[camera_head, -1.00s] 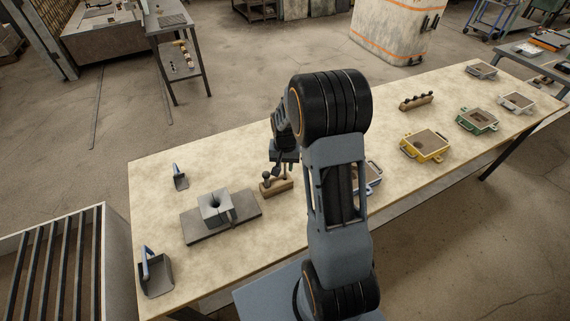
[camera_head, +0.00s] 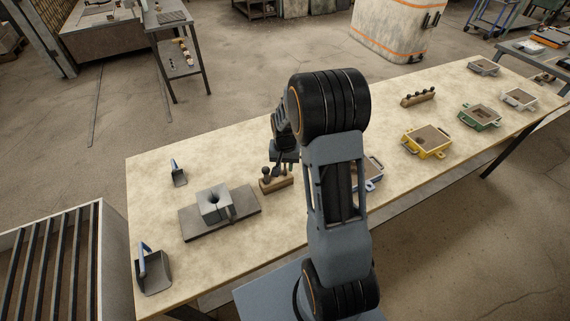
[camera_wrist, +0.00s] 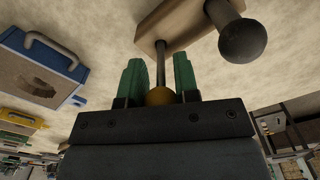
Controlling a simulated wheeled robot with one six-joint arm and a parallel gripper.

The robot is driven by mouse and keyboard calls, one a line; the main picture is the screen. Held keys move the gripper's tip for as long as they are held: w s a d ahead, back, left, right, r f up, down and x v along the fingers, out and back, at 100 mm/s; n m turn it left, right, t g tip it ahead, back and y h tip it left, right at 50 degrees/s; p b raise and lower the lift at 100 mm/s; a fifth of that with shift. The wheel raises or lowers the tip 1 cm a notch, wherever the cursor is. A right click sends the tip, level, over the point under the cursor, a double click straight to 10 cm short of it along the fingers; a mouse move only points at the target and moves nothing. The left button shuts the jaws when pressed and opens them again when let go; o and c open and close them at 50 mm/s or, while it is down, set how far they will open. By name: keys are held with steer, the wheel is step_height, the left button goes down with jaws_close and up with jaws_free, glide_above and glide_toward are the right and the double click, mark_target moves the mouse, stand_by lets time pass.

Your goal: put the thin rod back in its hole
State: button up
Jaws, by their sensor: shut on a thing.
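My gripper (camera_wrist: 159,60) is shut on the thin rod (camera_wrist: 160,72), with its green fingers on either side of it. The rod's round brass-coloured knob (camera_wrist: 160,97) sits near the palm. In the wrist view the rod's far end meets the face of the wooden block (camera_wrist: 176,24); I cannot tell whether it is inside a hole. A thicker tool with a dark ball end (camera_wrist: 242,41) stands in the same block. In the head view my gripper (camera_head: 285,163) is over the right part of the block (camera_head: 276,185), and the rod is too small to make out.
A grey mould (camera_head: 214,204) on a flat plate is left of the block. Two scoops (camera_head: 178,174) (camera_head: 153,272) lie on the left. A yellow box (camera_head: 427,141), a green box (camera_head: 480,117) and another wooden block (camera_head: 418,97) are to the right. A blue box shows in the wrist view (camera_wrist: 38,66).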

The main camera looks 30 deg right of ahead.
steer(key=shift+f+b, duration=0.5)
steer(key=shift+f, duration=0.25)
steer(key=o, duration=1.5)
steer(key=shift+r, duration=0.15)
steer(key=shift+r+p, duration=2.1)
steer(key=shift+r, duration=0.8)
